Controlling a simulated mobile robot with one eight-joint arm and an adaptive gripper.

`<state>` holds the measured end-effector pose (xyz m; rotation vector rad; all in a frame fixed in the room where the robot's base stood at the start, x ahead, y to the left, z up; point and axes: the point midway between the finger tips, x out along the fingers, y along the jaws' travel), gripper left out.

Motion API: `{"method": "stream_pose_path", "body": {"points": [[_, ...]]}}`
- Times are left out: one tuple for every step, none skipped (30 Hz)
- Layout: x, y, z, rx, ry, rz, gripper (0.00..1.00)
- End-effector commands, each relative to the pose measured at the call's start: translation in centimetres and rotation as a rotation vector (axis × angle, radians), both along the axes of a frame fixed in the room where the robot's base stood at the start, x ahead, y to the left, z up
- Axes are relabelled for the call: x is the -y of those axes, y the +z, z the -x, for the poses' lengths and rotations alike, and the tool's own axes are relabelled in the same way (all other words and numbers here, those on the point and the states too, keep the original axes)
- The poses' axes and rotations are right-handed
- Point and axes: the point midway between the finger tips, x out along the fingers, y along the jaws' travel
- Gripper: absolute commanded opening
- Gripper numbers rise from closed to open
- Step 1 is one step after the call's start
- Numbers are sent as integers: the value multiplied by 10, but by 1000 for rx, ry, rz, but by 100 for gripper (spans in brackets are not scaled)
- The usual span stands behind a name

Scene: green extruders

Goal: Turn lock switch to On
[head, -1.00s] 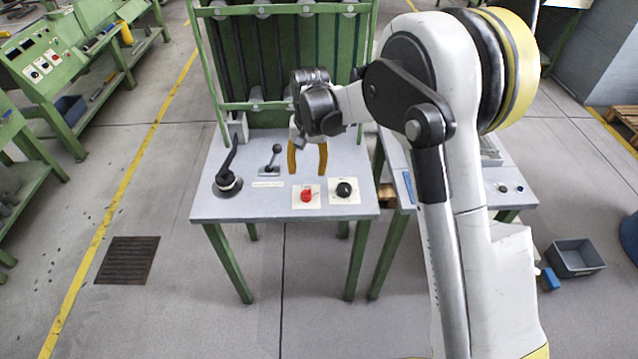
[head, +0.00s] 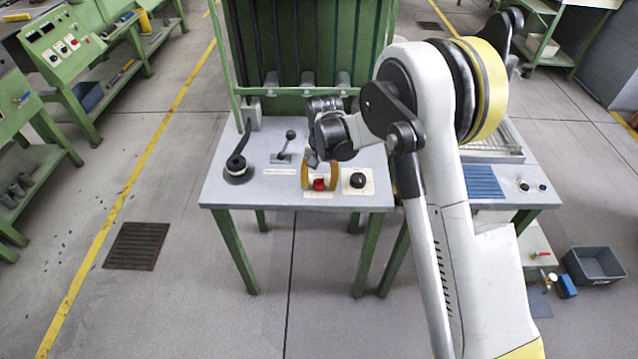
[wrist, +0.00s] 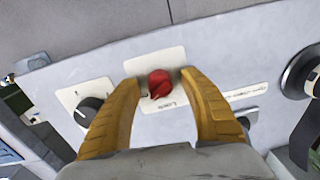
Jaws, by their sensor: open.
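The lock switch is a red knob (head: 319,184) on a white plate (head: 309,192) at the front of the grey table top. In the wrist view the red knob (wrist: 160,83) sits on its white plate (wrist: 142,68), which has a small label that seems to read "Lock". My gripper (head: 320,185) is open, its two yellow fingers on either side of the red knob. In the wrist view the fingers (wrist: 158,76) stand apart left and right of the knob, with gaps visible. I cannot tell which position the knob points to.
A black knob (head: 358,181) on a white plate is close to the right of the switch. A small lever (head: 286,146) and a large black lever (head: 239,165) stand to the left. A green frame (head: 300,90) rises behind the table (head: 215,190).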

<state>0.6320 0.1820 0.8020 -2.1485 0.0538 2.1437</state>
Motion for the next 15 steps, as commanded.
{"method": "stream_pose_path", "body": {"points": [[0,0,0,0,0,0,51],[0,0,0,0,0,0,51],[0,0,0,0,0,0,41],[0,0,0,0,0,0,32],[0,0,0,0,0,0,22],[0,0,0,0,0,0,10],[0,0,0,0,0,0,1],[0,0,0,0,0,0,0],[0,0,0,0,0,0,0],[0,0,0,0,0,0,0],[0,0,0,0,0,0,0],[0,0,0,0,2,0,0],[0,0,0,0,3,0,0],[0,0,0,0,6,0,0],[0,0,0,1,11,0,0]]}}
